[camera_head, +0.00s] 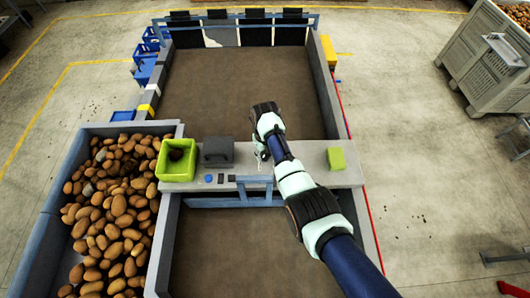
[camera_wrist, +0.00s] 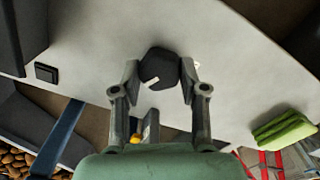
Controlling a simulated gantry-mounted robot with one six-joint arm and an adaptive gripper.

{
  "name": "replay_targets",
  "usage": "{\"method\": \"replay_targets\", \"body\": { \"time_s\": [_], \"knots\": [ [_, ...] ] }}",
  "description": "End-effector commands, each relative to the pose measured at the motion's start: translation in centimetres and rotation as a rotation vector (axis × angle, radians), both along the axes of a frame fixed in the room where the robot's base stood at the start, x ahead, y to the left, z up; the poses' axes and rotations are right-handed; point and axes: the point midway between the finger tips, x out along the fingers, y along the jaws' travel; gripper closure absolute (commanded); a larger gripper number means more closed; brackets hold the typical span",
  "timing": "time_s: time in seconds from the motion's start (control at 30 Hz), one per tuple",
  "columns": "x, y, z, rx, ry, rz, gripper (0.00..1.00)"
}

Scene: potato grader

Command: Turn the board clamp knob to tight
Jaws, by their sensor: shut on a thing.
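The clamp knob (camera_wrist: 160,68) is a dark, many-sided knob with a white mark near its lower-left edge in the wrist view. It sits on the pale grey board (camera_wrist: 235,60). My gripper (camera_wrist: 160,75) has one finger on each side of the knob and is shut on it. A small white mark on the board shows just right of the right fingertip. In the head view my gripper (camera_head: 261,158) is low over the middle of the board (camera_head: 305,178). My arm hides the knob there.
On the board stand a green bin (camera_head: 177,174) with a dark lump inside, a dark grey box (camera_head: 217,152), a blue puck (camera_head: 208,178), small black pieces (camera_head: 231,178) and a green sponge (camera_head: 336,158). A potato-filled bin (camera_head: 76,150) lies left.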

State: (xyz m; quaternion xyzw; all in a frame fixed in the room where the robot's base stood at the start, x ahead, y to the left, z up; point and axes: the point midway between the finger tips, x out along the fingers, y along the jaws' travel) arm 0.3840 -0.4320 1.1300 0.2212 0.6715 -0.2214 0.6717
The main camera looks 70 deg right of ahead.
Motion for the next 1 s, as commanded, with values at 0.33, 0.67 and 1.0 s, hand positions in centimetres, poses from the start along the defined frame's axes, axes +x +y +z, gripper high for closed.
{"method": "replay_targets", "body": {
  "time_s": [0.33, 0.67, 1.0],
  "knots": [
    [0.03, -0.03, 0.24, 0.001, 0.001, -0.062, 0.92],
    [0.03, -0.04, 0.24, 0.000, 0.000, -0.064, 0.92],
    [0.02, -0.01, 0.11, 0.000, 0.000, -0.062, 0.32]
  ]
}}
